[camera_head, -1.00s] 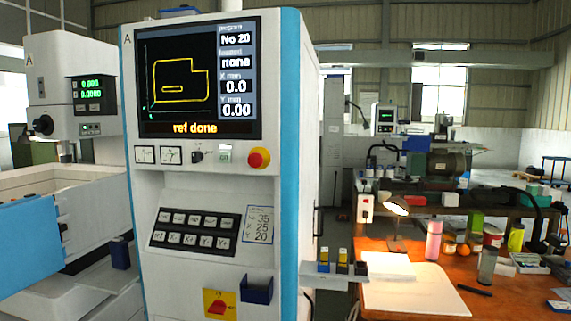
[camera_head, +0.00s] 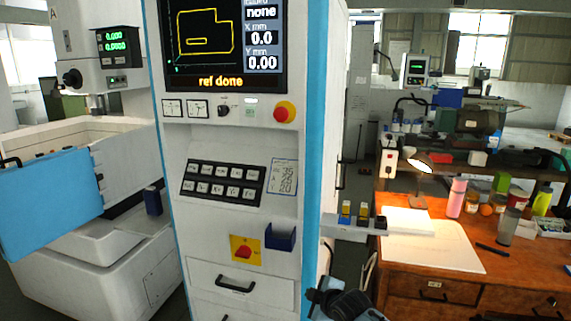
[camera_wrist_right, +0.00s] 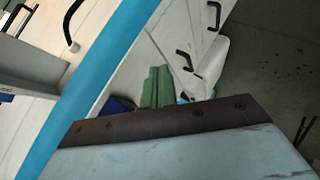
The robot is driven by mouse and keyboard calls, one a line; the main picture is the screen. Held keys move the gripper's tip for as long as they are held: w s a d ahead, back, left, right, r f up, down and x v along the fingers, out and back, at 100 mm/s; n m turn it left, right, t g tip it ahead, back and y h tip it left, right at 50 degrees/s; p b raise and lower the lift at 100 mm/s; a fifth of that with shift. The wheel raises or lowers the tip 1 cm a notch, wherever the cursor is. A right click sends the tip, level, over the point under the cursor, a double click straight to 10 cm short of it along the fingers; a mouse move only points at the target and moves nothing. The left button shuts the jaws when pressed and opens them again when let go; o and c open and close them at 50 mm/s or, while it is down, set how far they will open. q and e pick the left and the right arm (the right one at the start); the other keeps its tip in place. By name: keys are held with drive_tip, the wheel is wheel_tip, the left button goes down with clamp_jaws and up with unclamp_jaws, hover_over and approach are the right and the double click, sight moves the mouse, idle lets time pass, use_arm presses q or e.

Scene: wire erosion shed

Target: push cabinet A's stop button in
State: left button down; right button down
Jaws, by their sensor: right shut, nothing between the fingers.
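Cabinet A (camera_head: 232,145) is the tall white cabinet with blue edges in the head view. Its red round stop button (camera_head: 285,111) on a yellow collar sits at the right end of the control row below the screen. I cannot tell from here whether it is in or out. My right gripper (camera_head: 345,302), dark and partly cut off, shows at the bottom edge, low and right of the cabinet front, well below the button. It is shut and empty. The button does not show in the right wrist view. My left gripper is not in view.
A red rotary switch on a yellow plate (camera_head: 244,250) and a blue holder (camera_head: 280,237) are lower on the cabinet. A small shelf (camera_head: 350,229) juts out at its right side. A wooden bench (camera_head: 432,285) stands right; an open blue door (camera_head: 45,205) is left.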

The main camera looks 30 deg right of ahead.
drive_tip(key=w+r+n+t, duration=0.2)
drive_tip(key=r, duration=0.9)
drive_tip(key=w+r+n+t, duration=0.2)
drive_tip(key=r, duration=1)
drive_tip(key=s+a+r+n+t+y+p, duration=0.1)
drive_tip(key=s+a+r+n, duration=0.1)
drive_tip(key=r, duration=0.9)
drive_tip(key=s+a+r+n+t+y, duration=0.1)
drive_tip(key=s+r+n, duration=0.3)
drive_tip(key=r, duration=0.7)
drive_tip(key=shift+a+r+t+p, duration=0.35)
drive_tip(key=shift+a+t, duration=0.3)
drive_tip(key=shift+t, duration=0.15)
drive_tip(key=p, duration=0.2)
approach(275, 115)
drive_tip(key=w+a, duration=0.3)
drive_tip(key=shift+w+d+r+p, duration=0.15)
drive_tip(key=shift+w+d+p, duration=0.45)
drive_tip(key=shift+w+d, duration=0.75)
drive_tip(key=shift+s+d, duration=0.1)
drive_tip(key=shift+d, duration=0.05)
